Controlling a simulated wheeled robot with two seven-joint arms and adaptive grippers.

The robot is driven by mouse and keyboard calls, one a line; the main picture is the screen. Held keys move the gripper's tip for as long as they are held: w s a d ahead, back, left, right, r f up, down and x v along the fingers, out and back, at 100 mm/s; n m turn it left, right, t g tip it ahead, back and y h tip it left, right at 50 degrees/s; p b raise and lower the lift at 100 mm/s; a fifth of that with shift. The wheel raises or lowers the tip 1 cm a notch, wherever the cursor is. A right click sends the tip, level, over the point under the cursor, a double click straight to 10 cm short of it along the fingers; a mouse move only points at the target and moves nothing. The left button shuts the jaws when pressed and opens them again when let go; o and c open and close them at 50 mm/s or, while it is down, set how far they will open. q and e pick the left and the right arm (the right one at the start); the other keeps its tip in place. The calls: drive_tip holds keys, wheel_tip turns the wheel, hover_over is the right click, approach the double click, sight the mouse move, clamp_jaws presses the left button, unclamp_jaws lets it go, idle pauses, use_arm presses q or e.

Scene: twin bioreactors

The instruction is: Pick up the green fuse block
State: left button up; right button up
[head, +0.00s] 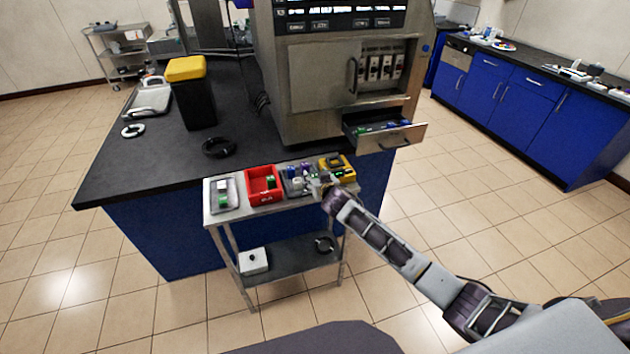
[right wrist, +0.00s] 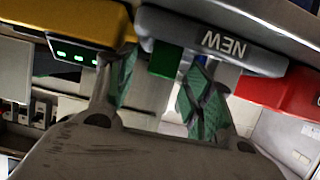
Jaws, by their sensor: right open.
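A green fuse block (right wrist: 164,60) shows in the right wrist view at the edge of the grey tray marked NEW (right wrist: 255,55). My right gripper (right wrist: 165,88) is open, and the block appears between its two green-padded fingers. Whether the fingers reach around it or stop short is unclear. In the head view my right gripper (head: 318,184) is at the grey tray (head: 288,186) on the small cart, and it partly hides the tray. Other green pieces show in the red bin (head: 263,197) and the left grey tray (head: 222,208). My left gripper is not in view.
A yellow device (head: 345,174) stands close right of my right gripper on the cart (head: 212,217). The bioreactor's open drawer (head: 400,138) holds green and blue pieces above the cart. The dark bench (head: 150,165) is behind. A white box (head: 253,261) is on the lower shelf.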

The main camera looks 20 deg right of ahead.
idle(0.4)
drive_tip(key=c, duration=1.1)
wheel_tip(320, 180, up, 10)
idle(0.6)
